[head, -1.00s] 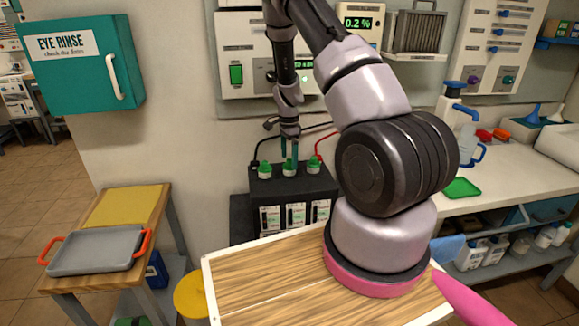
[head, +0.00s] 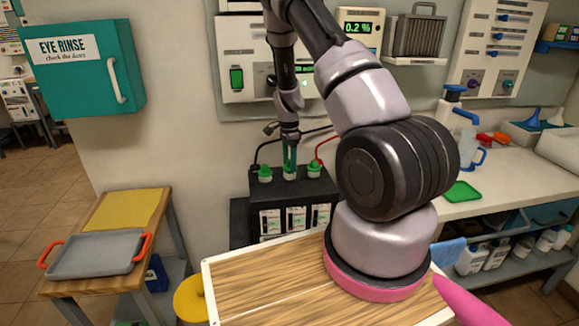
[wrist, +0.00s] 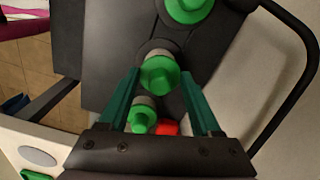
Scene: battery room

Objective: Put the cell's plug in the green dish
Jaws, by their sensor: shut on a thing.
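The cell is a black battery case (head: 325,190) against the wall, with a row of three green plugs on top. The middle plug (head: 289,172) is between my gripper's fingertips (head: 290,163). In the wrist view the gripper's teal fingers (wrist: 160,78) stand on both sides of this plug (wrist: 160,74), shut on it. The plug still sits at its place on the case top; whether it is loose I cannot tell. The other plugs show on either side, one at the top (wrist: 188,6) and one lower (wrist: 142,117). The green dish (head: 462,191) lies empty on the counter at right.
A red cable (head: 325,143) and a black cable (head: 258,150) run to the case beside my gripper. My arm crosses between the case and the counter (head: 490,205). A grey tray (head: 95,254) stands on a wooden cart at left. A blue-topped pump bottle stands behind the dish.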

